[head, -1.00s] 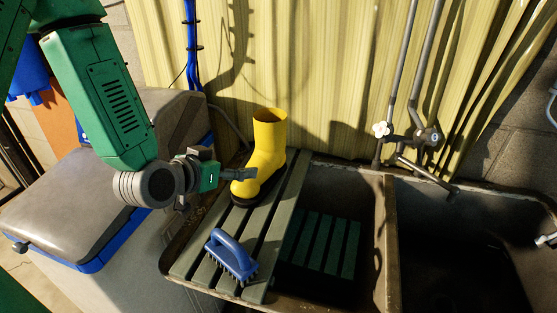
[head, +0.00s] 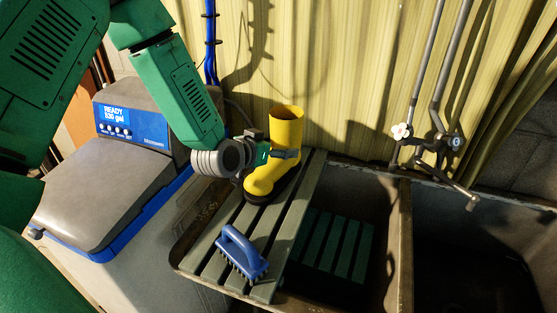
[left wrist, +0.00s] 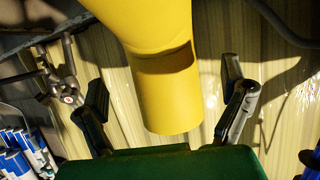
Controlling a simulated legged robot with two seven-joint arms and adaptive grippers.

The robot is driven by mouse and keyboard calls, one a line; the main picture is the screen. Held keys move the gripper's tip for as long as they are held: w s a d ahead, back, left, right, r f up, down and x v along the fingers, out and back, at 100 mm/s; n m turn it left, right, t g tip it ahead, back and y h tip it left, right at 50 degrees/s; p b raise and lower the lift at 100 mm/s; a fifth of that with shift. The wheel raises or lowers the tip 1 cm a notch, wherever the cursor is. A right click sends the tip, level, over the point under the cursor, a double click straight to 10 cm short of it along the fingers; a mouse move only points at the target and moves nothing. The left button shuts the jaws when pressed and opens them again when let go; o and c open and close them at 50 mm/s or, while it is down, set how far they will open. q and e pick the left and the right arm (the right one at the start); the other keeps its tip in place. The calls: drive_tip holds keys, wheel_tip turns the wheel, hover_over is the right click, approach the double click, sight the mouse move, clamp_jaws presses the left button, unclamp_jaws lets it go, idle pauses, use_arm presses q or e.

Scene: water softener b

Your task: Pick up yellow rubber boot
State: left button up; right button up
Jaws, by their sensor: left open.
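The yellow rubber boot (head: 286,122) stands upright on the slatted board over the left basin. Its toe points down-left in the head view. My left gripper (head: 284,154) is at the boot's shaft, with a dark finger across the front of it. In the left wrist view, the boot (left wrist: 168,95) lies between the two spread fingers of my left gripper (left wrist: 165,92), with gaps visible on both sides. The gripper is open. My right gripper is not in view.
A blue brush (head: 242,254) lies on the slatted board (head: 268,226) in front of the boot. A tap with pipes (head: 432,146) stands right of it. A grey water softener (head: 100,195) is on the left. A corrugated yellowish wall (head: 340,70) is close behind the boot.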

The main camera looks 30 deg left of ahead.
use_arm(q)
drive_tip(key=x, duration=0.2)
drive_tip(key=shift+w+a+f, duration=0.2)
drive_tip(key=shift+f, duration=0.05)
drive_tip(key=shift+s+r, duration=0.1)
drive_tip(key=shift+d, duration=0.15)
drive_tip(key=c, duration=1.8)
drive_tip(key=shift+r, duration=0.15)
